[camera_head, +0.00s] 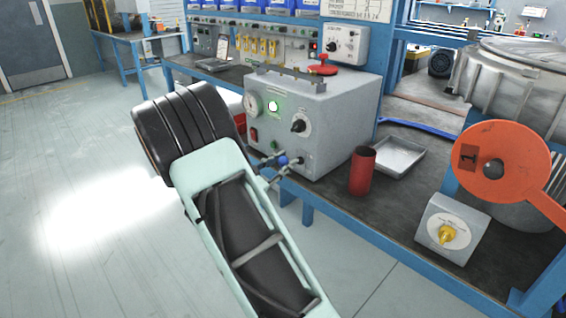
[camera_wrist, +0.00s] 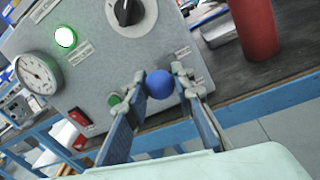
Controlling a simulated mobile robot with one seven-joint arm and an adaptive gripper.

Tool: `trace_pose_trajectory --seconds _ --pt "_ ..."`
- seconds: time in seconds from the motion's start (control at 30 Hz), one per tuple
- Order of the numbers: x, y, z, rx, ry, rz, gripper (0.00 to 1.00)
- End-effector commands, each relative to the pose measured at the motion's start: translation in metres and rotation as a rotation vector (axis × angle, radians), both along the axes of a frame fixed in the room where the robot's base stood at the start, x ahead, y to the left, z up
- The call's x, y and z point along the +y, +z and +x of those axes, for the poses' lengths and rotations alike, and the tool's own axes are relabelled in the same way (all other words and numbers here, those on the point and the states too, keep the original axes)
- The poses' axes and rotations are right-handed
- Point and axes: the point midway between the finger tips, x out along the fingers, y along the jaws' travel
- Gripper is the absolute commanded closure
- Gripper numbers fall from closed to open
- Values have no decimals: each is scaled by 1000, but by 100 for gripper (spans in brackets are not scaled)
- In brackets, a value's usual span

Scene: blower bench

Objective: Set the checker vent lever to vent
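The checker (camera_head: 325,112) is a grey box on the bench with a dial gauge (camera_wrist: 40,73), a lit green lamp (camera_wrist: 65,37) and a black rotary knob (camera_wrist: 128,12). A blue ball knob (camera_wrist: 160,84) stands out at the lower front of the checker; it also shows in the head view (camera_head: 282,160). My gripper (camera_wrist: 162,88) has its two fingers on either side of the blue ball. Any gap or contact is too fine to tell. The lever behind the ball is mostly hidden, and its label is not readable.
A red cylinder (camera_head: 362,171) and a grey tray (camera_head: 398,157) stand right of the checker. A small box with a yellow knob (camera_head: 447,236) and an orange disc handle (camera_head: 520,165) are farther right. The blue bench edge runs below the checker. Floor at left is clear.

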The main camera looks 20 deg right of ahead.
Motion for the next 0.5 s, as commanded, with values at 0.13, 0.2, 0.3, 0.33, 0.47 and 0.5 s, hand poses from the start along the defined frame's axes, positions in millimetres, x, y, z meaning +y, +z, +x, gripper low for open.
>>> trace_pose_trajectory --seconds 0.13,0.2,0.3,0.33,0.47,0.5 --pt "0 0 0 0 0 0 96" --pt "0 0 0 0 0 0 100" --pt "0 0 0 0 0 0 100" --pt "0 0 0 0 0 0 100" --pt "1 -1 0 -1 1 -1 100" --pt "1 -1 0 -1 1 -4 100"
